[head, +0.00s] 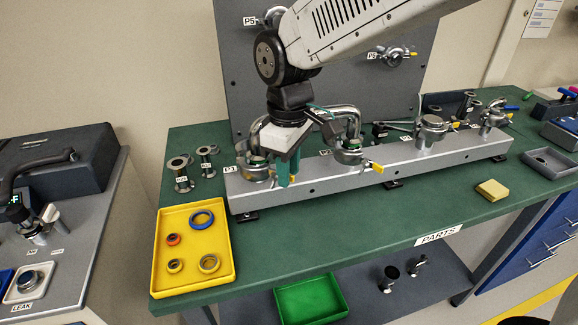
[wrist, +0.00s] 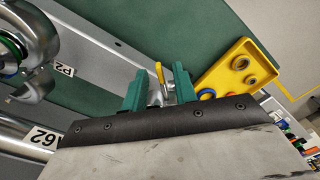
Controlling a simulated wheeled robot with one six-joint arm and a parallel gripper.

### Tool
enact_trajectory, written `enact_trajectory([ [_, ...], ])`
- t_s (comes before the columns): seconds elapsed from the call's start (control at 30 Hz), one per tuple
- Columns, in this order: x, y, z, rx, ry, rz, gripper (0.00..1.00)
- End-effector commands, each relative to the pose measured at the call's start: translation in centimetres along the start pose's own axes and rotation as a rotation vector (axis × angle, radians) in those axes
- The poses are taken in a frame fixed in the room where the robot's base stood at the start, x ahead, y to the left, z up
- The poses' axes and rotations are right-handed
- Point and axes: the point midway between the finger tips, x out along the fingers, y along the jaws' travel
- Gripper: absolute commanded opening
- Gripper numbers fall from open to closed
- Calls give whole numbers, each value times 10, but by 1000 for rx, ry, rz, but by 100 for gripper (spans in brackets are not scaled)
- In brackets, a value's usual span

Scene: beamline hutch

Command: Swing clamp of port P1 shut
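Port P1 (head: 254,172) is at the left end of the grey rail (head: 318,182), behind its P1 label (head: 230,169). My gripper (head: 287,172) points down just right of the port and partly hides it. In the wrist view my gripper (wrist: 161,88) has its two green fingers apart. A yellow-tipped clamp lever (wrist: 160,73) stands between them, with a gap visible beside it; I see no firm grip on it. Metal clamp parts show below the lever, mostly hidden by the gripper body. I cannot tell how far the clamp stands open.
Port P2's elbow pipe and clamp (head: 350,152) stand close to the right of my gripper, with a yellow-tipped lever (head: 377,167). A yellow tray (head: 160,284) with several rings lies in front left. Two metal fittings (head: 182,172) stand left of the rail. The green bench front is mostly clear.

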Motion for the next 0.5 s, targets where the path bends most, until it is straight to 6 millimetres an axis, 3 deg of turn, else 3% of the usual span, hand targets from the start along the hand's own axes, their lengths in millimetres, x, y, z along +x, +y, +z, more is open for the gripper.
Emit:
enact_trajectory([
  [0.17, -10, 0, -1, 0, 3, 2, 28],
  [0.5, -64, 0, -1, 0, 2, 1, 28],
])
